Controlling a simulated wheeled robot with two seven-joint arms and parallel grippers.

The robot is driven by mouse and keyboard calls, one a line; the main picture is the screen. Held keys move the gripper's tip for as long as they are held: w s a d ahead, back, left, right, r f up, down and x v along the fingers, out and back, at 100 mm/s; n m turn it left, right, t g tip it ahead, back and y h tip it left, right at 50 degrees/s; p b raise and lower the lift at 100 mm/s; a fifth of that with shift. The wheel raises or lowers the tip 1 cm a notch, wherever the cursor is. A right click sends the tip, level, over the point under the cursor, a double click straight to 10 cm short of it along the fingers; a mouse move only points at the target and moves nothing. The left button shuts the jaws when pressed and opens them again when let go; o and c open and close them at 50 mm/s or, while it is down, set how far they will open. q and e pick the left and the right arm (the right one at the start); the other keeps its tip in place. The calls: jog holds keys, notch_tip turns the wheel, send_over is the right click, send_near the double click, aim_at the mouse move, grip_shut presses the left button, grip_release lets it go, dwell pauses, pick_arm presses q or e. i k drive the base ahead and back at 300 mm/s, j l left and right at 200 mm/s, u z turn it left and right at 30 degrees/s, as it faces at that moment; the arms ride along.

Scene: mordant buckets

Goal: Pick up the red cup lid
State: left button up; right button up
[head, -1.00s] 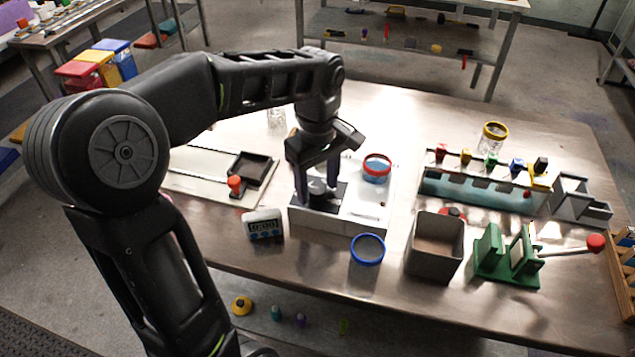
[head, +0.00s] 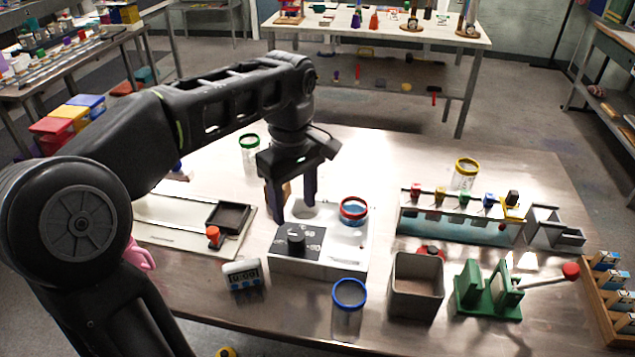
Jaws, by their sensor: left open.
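A red ring-shaped lid (head: 353,201) sits on top of a clear cup (head: 352,219) with bluish contents. The cup stands on the white box (head: 345,262), at its back right. My left gripper (head: 294,211) points down over the back left of this box, left of the red lid and apart from it. Its two dark fingers are spread with nothing held between them. A black knob (head: 296,240) on the box's dark panel is just in front of the fingers. My right gripper is not in view.
A blue-rimmed cup (head: 349,294), grey bin (head: 416,287) and timer (head: 242,274) stand in front. A green press (head: 487,292) and a bottle rack (head: 458,229) are to the right. A yellow-rimmed jar (head: 466,172) and green-rimmed jar (head: 249,147) stand farther back.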

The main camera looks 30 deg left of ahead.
aim_at(431, 249)
jog(key=k, duration=1)
